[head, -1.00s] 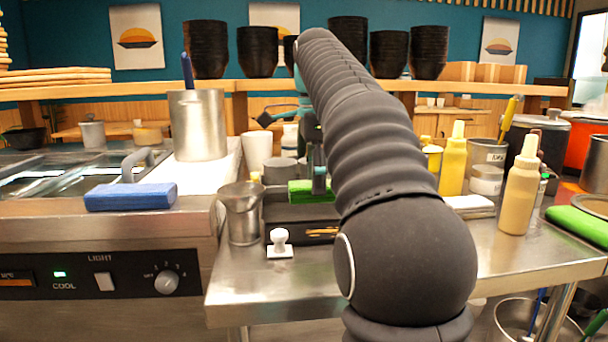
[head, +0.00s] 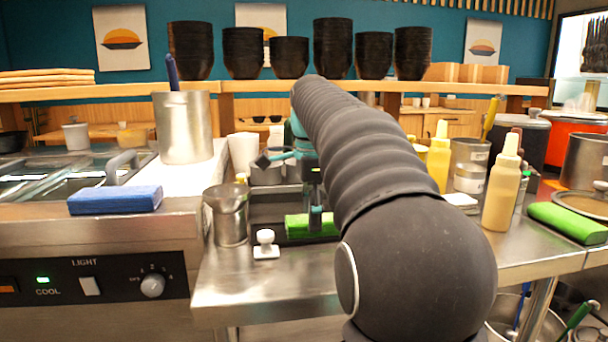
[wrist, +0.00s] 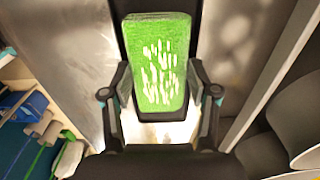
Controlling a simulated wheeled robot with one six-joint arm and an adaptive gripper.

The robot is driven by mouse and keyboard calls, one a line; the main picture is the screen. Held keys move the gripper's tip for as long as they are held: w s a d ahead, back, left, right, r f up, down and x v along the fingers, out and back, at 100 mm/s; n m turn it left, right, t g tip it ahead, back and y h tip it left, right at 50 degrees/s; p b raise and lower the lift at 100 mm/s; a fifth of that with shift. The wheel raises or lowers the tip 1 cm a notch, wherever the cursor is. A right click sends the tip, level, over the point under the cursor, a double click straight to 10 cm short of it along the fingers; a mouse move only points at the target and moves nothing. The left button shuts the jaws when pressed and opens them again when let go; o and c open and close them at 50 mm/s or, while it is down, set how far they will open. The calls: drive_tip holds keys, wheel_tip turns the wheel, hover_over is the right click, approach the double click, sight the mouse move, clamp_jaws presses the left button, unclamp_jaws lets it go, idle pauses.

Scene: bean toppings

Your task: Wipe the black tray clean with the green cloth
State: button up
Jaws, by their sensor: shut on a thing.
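The black tray (head: 268,211) lies on the steel counter, partly hidden by my arm. The green cloth (head: 299,229) is a thick block at the tray's front part. My gripper (head: 316,218) points down over the tray and is shut on the green cloth. In the wrist view, the cloth (wrist: 156,30) sits between the two fingers of my gripper (wrist: 158,88), and pale streaks show on its face. I cannot tell how firmly the cloth presses on the tray.
A steel cup (head: 229,215) and a small white knob-topped piece (head: 266,246) stand close left and front of the tray. A blue sponge (head: 115,200) lies left. Yellow (head: 439,158) and tan (head: 502,187) bottles and another green cloth (head: 567,222) are right.

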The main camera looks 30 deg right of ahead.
drive_tip(key=shift+s+d, duration=0.2)
drive_tip(key=shift+d, duration=0.6)
drive_tip(key=shift+a+r, duration=0.1)
drive_tip(key=shift+a, duration=0.1)
drive_tip(key=a, duration=0.1)
drive_tip(key=w+a, duration=0.1)
drive_tip(key=a, duration=0.1)
drive_tip(key=shift+a, duration=0.2)
drive_tip(key=shift+d+r, duration=0.1)
drive_tip(key=shift+r, duration=3.9)
drive_tip(key=shift+s+d+f+b, duration=0.1)
drive_tip(key=shift+d+f+b, duration=0.25)
drive_tip(key=shift+f, duration=0.25)
drive_tip(key=shift+s+d+f+b, duration=0.1)
drive_tip(key=shift+d+f+b, duration=0.1)
drive_tip(key=shift+f+b, duration=0.35)
drive_tip(key=shift+s+d+f+b, duration=0.1)
drive_tip(key=shift+d+f+b, duration=0.15)
drive_tip(key=shift+f, duration=0.45)
